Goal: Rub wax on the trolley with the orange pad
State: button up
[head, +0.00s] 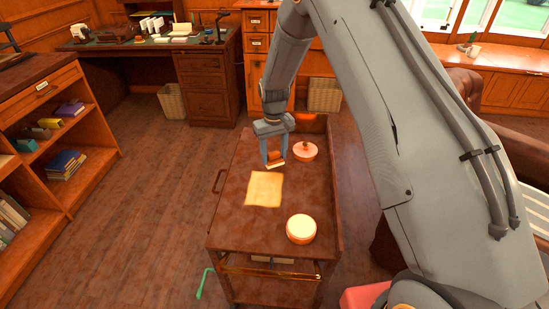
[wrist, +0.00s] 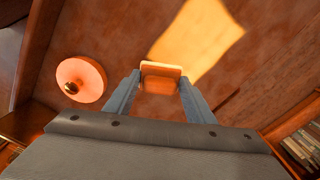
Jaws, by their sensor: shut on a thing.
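The trolley (head: 228,206) is a brown wooden cart with a flat top in the middle of the head view. My gripper (head: 275,161) is over the far part of its top, shut on the orange pad (head: 275,158), which has a pale underside. In the wrist view the pad (wrist: 160,77) sits between the two fingertips. I cannot tell whether the pad touches the trolley top. A yellow cloth (head: 264,189) lies flat on the top, nearer the front than the pad. A round orange-rimmed tin with a pale top (head: 301,228) stands at the front right.
A round lid with a knob (head: 305,151) lies right of my gripper and shows in the wrist view (wrist: 82,80). The trolley has a raised right edge. A green hook-shaped thing (head: 204,284) is by its front left. Shelves (head: 50,150) stand left; floor between is clear.

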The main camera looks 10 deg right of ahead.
jog(key=shift+r+p, duration=0.6)
jog(key=shift+r, duration=0.9)
jog(key=shift+d, duration=0.1)
